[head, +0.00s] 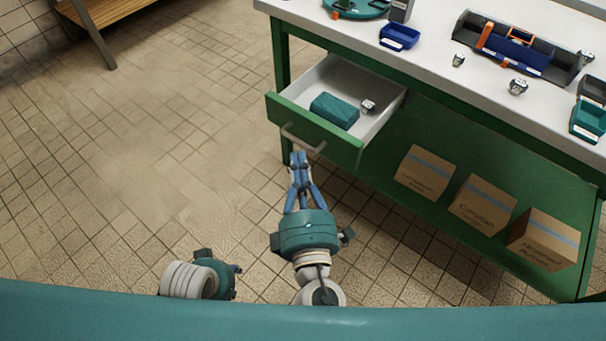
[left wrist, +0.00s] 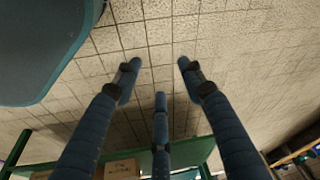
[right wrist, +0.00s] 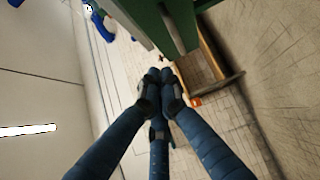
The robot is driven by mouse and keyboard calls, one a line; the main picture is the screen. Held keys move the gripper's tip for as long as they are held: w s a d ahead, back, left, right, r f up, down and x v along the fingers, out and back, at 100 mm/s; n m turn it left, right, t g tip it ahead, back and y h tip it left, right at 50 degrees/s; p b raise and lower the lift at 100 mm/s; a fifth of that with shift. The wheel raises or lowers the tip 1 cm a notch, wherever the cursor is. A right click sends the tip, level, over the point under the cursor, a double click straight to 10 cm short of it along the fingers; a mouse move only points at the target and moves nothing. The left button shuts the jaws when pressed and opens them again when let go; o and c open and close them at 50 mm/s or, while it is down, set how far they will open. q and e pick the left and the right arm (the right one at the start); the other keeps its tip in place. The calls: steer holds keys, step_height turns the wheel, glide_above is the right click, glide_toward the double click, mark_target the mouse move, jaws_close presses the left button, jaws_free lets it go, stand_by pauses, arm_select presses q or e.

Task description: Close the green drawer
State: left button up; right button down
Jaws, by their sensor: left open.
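The green drawer (head: 315,132) under the workbench is pulled open. It holds a teal block (head: 334,111) and a small metal-and-black part (head: 367,106). A grey bar handle (head: 303,138) is on its green front. My right gripper (head: 298,157) is right by the handle, just in front of the drawer front; contact cannot be told. In the right wrist view its fingers (right wrist: 160,78) are together, with nothing visible between them. My left gripper (left wrist: 155,75) is open and empty above the tiled floor. In the head view only its wrist part shows at the bottom, left of my right arm.
The green workbench (head: 430,50) has a white top with a blue bin (head: 399,37), a tool tray (head: 515,50) and small parts. Several cardboard boxes (head: 425,172) stand on its lower shelf. A wooden bench (head: 105,12) is at upper left. Tiled floor left of the drawer is clear.

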mark_target(306, 119)
steer(key=w, duration=0.2)
steer(key=w+d, duration=0.1)
steer(key=w, duration=0.4)
steer(key=shift+w+d+f+p, duration=0.1)
steer(key=shift+w+d+p, duration=0.2)
steer(key=shift+w, duration=0.05)
arm_select(q)
step_height(306, 119, down, 3)
steer(key=shift+s, duration=0.15)
arm_select(e)
steer(key=shift+d, duration=0.1)
